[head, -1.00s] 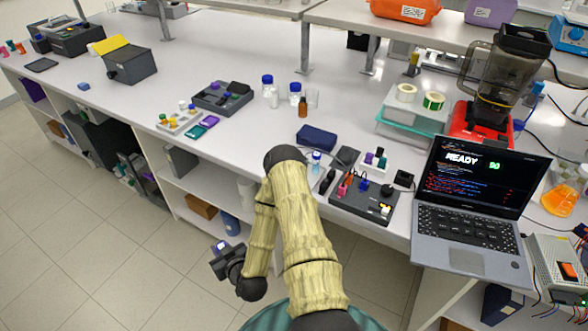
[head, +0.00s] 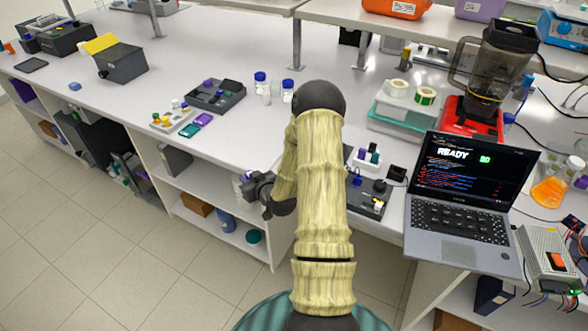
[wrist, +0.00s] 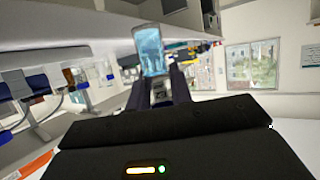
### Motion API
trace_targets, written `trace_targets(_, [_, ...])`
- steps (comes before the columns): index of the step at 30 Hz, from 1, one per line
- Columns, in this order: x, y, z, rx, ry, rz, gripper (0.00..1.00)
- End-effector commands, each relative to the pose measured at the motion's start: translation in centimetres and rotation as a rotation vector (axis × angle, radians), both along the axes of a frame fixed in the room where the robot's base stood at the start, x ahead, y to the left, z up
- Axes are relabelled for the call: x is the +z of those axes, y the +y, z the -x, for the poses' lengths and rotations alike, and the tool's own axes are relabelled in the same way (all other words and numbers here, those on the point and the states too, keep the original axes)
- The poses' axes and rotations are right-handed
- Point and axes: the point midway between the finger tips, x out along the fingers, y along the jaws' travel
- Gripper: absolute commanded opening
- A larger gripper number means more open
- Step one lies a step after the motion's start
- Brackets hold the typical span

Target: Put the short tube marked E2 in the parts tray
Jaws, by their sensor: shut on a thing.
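My gripper (wrist: 156,78) is shut on a short, pale blue see-through tube (wrist: 150,48) in the wrist view. The tube points away from the palm, and a small pale patch with dark marking shows between the fingers; I cannot read it surely. In the head view my gripper (head: 250,187) is left of my forearm, in front of the bench's edge and shelves. The held tube is barely visible there. A dark grey compartment tray (head: 232,104), which looks like the parts tray, lies on the bench up and left of my gripper, holding a few small items.
A pale rack (head: 160,122) with coloured caps and teal and purple flat pieces lie beside the tray. Blue-capped bottles (head: 260,80) stand to its right. A laptop (head: 460,230) and a blender (head: 490,70) are at right. Bench left of the tray is fairly clear.

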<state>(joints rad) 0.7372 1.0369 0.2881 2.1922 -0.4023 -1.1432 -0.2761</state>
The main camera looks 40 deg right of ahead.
Motion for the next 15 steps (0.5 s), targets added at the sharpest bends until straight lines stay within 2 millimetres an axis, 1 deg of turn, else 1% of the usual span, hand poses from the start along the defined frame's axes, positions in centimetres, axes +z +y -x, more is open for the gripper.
trace_targets(1, [2.0, -2.7, -0.2, -0.020, -0.008, 0.009, 0.00])
trace_targets(2, [2.8, -4.0, -0.2, -0.029, -0.008, 0.009, 0.00])
trace_targets(3, [3.9, -5.8, -0.1, -0.043, -0.008, 0.009, 0.00])
trace_targets(6, [6.7, -9.7, 0.3, -0.078, -0.011, 0.008, 0.00])
trace_targets(7, [7.3, -10.7, 0.6, -0.089, -0.009, 0.007, 0.00])
trace_targets(9, [8.6, -12.7, 1.0, -0.112, -0.010, 0.004, 0.00])
trace_targets(10, [9.0, -13.3, 1.2, -0.119, -0.009, 0.004, 0.00])
trace_targets(12, [9.7, -14.3, 1.6, -0.132, -0.008, 0.002, 0.00])
trace_targets(15, [9.9, -14.8, 1.8, -0.140, -0.007, -0.002, 0.00])
